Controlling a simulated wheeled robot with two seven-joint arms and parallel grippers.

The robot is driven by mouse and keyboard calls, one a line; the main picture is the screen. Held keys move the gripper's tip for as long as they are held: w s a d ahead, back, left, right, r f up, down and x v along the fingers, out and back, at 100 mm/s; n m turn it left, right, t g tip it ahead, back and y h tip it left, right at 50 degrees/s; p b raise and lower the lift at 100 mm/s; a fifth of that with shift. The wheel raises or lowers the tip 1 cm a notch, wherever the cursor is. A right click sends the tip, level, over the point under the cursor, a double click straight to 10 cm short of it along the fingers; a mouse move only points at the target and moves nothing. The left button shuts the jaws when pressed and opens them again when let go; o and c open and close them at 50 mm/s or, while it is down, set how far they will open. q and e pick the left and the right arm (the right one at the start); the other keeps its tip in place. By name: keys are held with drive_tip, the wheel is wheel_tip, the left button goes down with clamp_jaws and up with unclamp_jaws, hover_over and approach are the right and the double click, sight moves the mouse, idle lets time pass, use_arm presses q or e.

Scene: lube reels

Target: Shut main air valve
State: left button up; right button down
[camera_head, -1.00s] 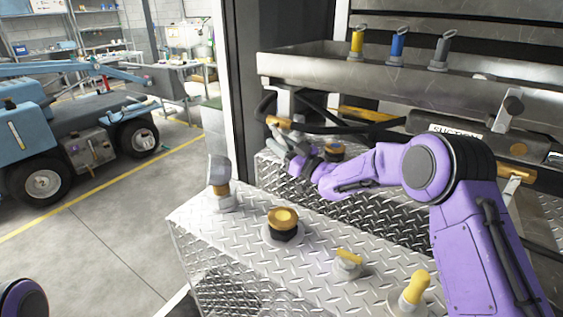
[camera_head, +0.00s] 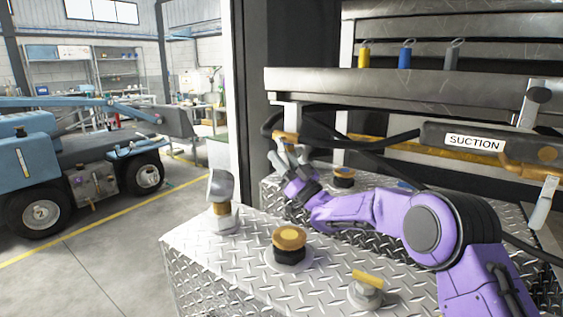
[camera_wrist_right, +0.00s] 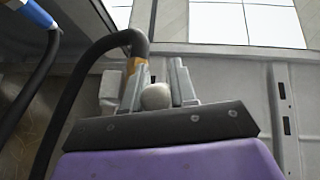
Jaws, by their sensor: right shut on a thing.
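My right gripper (camera_head: 283,155) reaches to the back left of the diamond-plate deck, below the metal tray and beside the black hose. The right wrist view shows its two grey fingers (camera_wrist_right: 157,85) on either side of a pale rounded grey knob (camera_wrist_right: 156,97). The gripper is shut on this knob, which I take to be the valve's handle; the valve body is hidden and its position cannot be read. An orange-brown fitting (camera_head: 285,137) on the hose is just above the fingertips, and also shows in the wrist view (camera_wrist_right: 136,66). My left gripper is not in view.
Brass-topped caps (camera_head: 289,238) and (camera_head: 344,173), a grey post (camera_head: 221,200) and a yellow-handled valve (camera_head: 367,282) stand on the deck. A SUCTION-labelled pipe (camera_head: 474,143) is at right. A doorway post (camera_head: 235,120) is left of the gripper.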

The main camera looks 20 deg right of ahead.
drive_tip(key=c, duration=1)
unclamp_jaws()
drive_tip(key=s+d+f+b, duration=0.1)
drive_tip(key=s+d, duration=0.3)
drive_tip(key=s, duration=0.3)
drive_tip(key=s+d+f+b, duration=0.2)
drive_tip(key=s+d, duration=0.2)
drive_tip(key=s, duration=0.3)
drive_tip(key=shift+b, duration=0.3)
